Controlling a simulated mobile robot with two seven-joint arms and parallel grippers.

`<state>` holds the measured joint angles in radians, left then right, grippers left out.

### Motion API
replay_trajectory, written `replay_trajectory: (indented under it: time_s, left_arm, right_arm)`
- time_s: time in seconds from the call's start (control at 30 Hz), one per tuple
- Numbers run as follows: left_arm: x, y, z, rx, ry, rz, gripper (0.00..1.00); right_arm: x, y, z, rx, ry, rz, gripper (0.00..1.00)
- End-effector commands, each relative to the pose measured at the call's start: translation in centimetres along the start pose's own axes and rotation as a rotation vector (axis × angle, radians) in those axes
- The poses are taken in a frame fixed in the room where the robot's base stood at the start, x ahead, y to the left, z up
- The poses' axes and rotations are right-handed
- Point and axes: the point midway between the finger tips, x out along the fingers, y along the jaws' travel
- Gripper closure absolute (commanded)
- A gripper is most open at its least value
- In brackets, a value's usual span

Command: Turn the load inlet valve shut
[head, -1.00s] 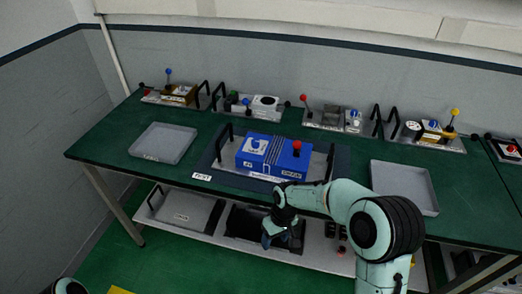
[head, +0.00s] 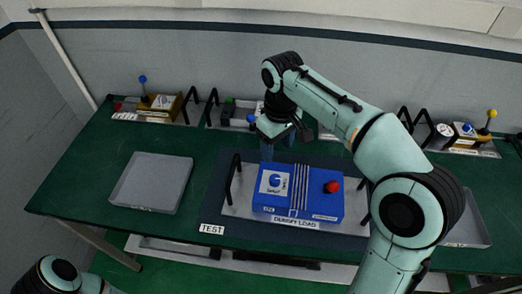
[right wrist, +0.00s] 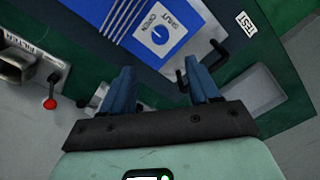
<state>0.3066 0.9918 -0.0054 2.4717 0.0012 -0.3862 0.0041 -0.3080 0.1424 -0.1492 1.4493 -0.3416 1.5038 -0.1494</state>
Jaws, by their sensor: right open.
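The blue dummy load box (head: 325,205) sits on a metal tray with black handles on the dark mat. The load inlet valve (head: 275,181) is a round blue knob on a white plate at the box's left. In the right wrist view the knob (right wrist: 158,37) shows beside the words OPEN and SHUT, its white pointer toward neither word clearly. My right gripper (head: 267,152) hangs just behind the box, above and apart from the knob. Its blue fingers (right wrist: 160,85) are spread and empty. My left gripper is out of view; only part of that arm shows at lower left.
A red knob (head: 333,186) stands on the box's right. The tray's left handle (head: 233,178) rises close to the box. An empty grey tray (head: 152,183) lies to the left. Several devices line the wall, including one with a yellow lever (head: 491,114).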

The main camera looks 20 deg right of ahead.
Motion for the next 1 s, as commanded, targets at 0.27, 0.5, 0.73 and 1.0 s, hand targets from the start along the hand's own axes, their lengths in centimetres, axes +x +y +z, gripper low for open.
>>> replay_trajectory:
  time_s: [0.27,0.5,0.73,1.0]
  left_arm:
    - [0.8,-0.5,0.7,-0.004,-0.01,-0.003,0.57]
    - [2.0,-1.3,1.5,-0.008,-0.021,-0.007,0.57]
    - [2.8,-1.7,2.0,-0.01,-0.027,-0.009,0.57]
    - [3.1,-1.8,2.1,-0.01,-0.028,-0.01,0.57]
  right_arm:
    - [2.1,-0.1,0.2,0.0,-0.005,-0.002,0.39]
    - [7.2,-0.1,0.2,0.0,-0.009,-0.003,0.39]
    - [11.4,-0.1,0.2,0.0,-0.006,-0.002,0.39]
    - [13.4,-0.1,0.1,0.0,-0.002,-0.001,0.39]
